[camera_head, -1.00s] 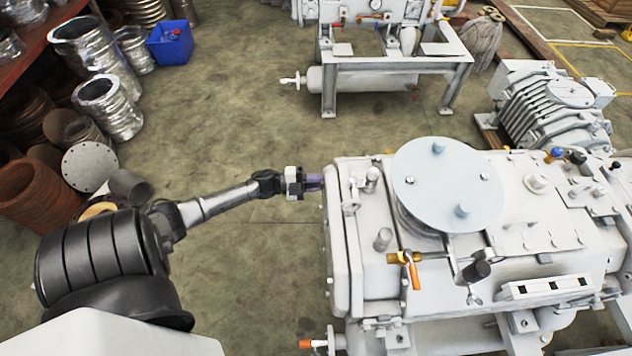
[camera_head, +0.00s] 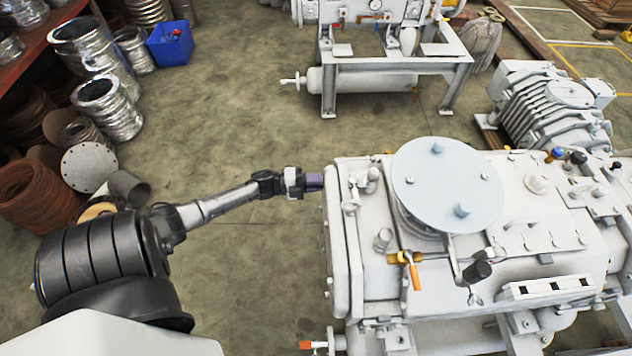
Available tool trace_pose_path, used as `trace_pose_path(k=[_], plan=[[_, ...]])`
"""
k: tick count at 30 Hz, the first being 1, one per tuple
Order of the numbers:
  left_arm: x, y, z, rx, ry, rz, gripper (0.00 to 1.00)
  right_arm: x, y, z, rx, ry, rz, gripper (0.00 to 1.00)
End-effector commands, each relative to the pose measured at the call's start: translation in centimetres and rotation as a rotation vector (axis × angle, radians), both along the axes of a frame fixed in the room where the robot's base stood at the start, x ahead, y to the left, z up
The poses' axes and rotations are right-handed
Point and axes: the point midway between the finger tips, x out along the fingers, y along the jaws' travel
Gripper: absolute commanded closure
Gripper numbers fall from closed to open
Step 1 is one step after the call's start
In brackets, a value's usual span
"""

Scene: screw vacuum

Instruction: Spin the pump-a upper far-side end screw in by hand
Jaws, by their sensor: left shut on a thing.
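The white pump (camera_head: 540,215) fills the right half of the head view, with a round pale flange plate (camera_head: 447,185) on top. My left gripper (camera_head: 314,182) reaches in from the left at the upper part of the pump's left end plate (camera_head: 336,240). Its dark purplish fingers are shut, with their tips at or very near the end plate's edge. The end screw itself is too small and too hidden by the fingers to make out. My right gripper is not in view.
An orange-handled valve (camera_head: 412,270) sits on the pump's top, and another orange handle (camera_head: 306,344) sticks out low at its left. Open concrete floor (camera_head: 240,110) lies behind and below my left arm. Metal ducts (camera_head: 105,105), a blue bin (camera_head: 170,43) and another white machine (camera_head: 390,60) stand further back.

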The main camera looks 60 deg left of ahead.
Motion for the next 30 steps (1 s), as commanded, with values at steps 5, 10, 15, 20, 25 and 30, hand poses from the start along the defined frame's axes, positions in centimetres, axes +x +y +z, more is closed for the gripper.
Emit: trace_pose_path(k=[5,10,15,20,25,30], plan=[[0.0,0.0,0.1,-0.001,-0.001,-0.001,0.69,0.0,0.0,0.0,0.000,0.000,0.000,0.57],[0.0,0.0,0.0,-0.001,-0.001,-0.001,0.55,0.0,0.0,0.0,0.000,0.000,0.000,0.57],[0.0,0.0,0.0,-0.001,0.000,0.000,0.55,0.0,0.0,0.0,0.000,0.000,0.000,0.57],[-0.7,0.3,0.0,-0.001,0.002,0.000,0.55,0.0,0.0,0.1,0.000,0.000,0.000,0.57],[-3.0,1.4,0.0,0.001,0.003,0.000,0.55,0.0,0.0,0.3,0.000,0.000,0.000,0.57],[-6.2,2.9,0.0,0.000,0.004,0.001,0.55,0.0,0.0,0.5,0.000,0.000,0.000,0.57]])
